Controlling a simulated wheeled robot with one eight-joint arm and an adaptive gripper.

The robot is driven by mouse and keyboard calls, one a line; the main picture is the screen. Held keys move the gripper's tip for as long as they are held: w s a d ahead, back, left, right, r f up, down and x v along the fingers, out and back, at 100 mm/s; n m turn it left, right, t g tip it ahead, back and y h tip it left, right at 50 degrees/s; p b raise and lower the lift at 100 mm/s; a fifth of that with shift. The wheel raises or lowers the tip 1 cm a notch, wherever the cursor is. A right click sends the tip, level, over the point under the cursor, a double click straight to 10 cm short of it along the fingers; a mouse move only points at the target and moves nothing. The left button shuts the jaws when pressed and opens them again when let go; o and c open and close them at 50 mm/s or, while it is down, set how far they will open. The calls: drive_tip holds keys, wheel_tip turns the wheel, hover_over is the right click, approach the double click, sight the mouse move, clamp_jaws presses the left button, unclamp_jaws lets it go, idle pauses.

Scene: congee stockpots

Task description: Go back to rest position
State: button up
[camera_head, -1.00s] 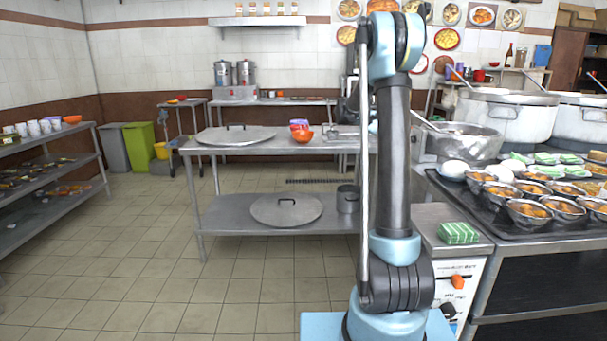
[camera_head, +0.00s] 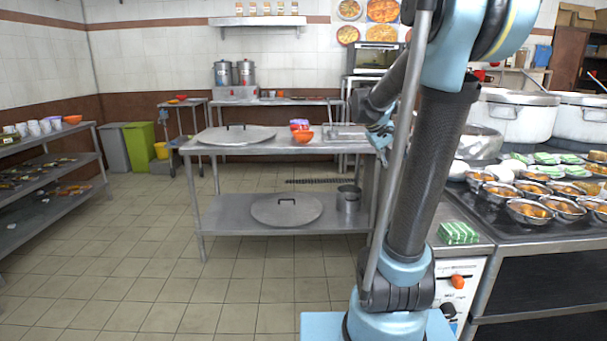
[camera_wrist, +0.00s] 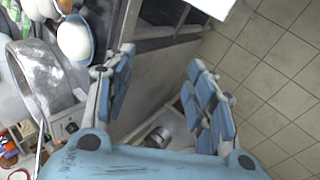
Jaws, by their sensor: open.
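My gripper (camera_wrist: 160,100) is open and empty in the wrist view, with its two blue-padded fingers spread wide apart. Nothing lies between the pads except the view down past the counter's side to the tiled floor. In the head view my arm stands at the right of centre, and its forearm folds down behind the upper link. The gripper (camera_head: 380,140) shows only in small part there, near the right end of the steel table, partly hidden by my arm.
Large white stockpots (camera_head: 510,116) and several metal bowls (camera_head: 530,211) stand on the right counter, close to my arm. A green striped sponge (camera_head: 458,233) lies on its near corner. The steel table (camera_head: 240,149) holds a lid (camera_head: 215,135). The tiled floor (camera_head: 130,260) at left is clear.

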drive_tip(key=s+a+f+y, duration=0.2)
drive_tip(key=s+a+f, duration=0.2)
drive_tip(key=s, duration=0.4)
drive_tip(key=s+a+f+m+y, duration=0.1)
drive_tip(key=s+a+f+y, duration=0.1)
drive_tip(key=s+a+f, duration=0.2)
drive_tip(key=s+a+f+m+y, duration=0.1)
drive_tip(key=s+a+f, duration=0.3)
drive_tip(key=s+f, duration=0.5)
drive_tip(key=s+y, duration=0.1)
drive_tip(key=s, duration=0.3)
drive_tip(key=shift+s+a+t+y, duration=0.3)
drive_tip(key=shift+s+a+y, duration=0.05)
drive_tip(key=shift+a+y, duration=0.05)
